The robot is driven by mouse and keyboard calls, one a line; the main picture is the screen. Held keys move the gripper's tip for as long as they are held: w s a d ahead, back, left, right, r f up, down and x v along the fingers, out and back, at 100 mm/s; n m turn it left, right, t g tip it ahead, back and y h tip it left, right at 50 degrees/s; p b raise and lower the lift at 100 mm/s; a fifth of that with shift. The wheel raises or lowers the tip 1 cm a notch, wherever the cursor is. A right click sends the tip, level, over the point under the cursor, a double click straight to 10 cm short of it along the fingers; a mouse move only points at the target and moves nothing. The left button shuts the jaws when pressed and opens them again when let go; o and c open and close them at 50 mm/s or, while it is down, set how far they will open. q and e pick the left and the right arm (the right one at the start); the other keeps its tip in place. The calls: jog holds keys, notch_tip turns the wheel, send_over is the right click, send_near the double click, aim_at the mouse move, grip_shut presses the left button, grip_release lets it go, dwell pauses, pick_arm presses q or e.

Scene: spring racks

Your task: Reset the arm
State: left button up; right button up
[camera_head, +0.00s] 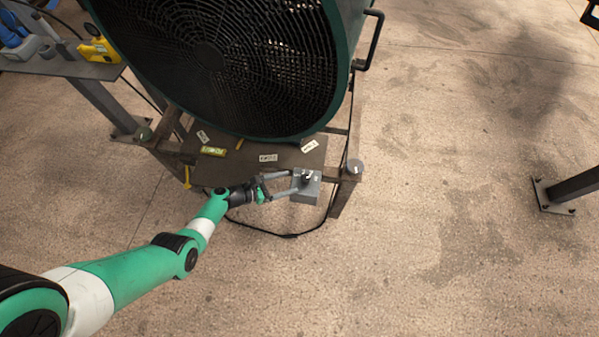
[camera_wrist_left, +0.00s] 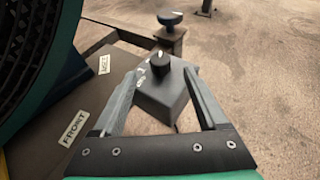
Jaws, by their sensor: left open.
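My left arm (camera_head: 130,272) reaches in from the lower left. My left gripper (camera_head: 292,184) is open at the front of the fan's stand, by a small grey box (camera_head: 303,194) with a black knob on top. In the left wrist view, the two fingers of the left gripper (camera_wrist_left: 165,82) lie on either side of the grey box (camera_wrist_left: 160,104), and the black knob (camera_wrist_left: 160,63) shows between them. I cannot tell whether the fingers touch the box. My right gripper is not in view.
A large green drum fan (camera_head: 225,60) stands on a frame right behind the gripper, with labels on its base plate. A round knob (camera_head: 354,166) tops the frame's right post. A side table (camera_head: 60,66) holds tools at upper left. The floor to the right is mostly clear.

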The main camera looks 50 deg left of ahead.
pick_arm(q)
jog(key=v, duration=0.3)
jog(key=shift+p, duration=0.35)
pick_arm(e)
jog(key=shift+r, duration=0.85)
pick_arm(q)
jog(key=shift+d, duration=0.1)
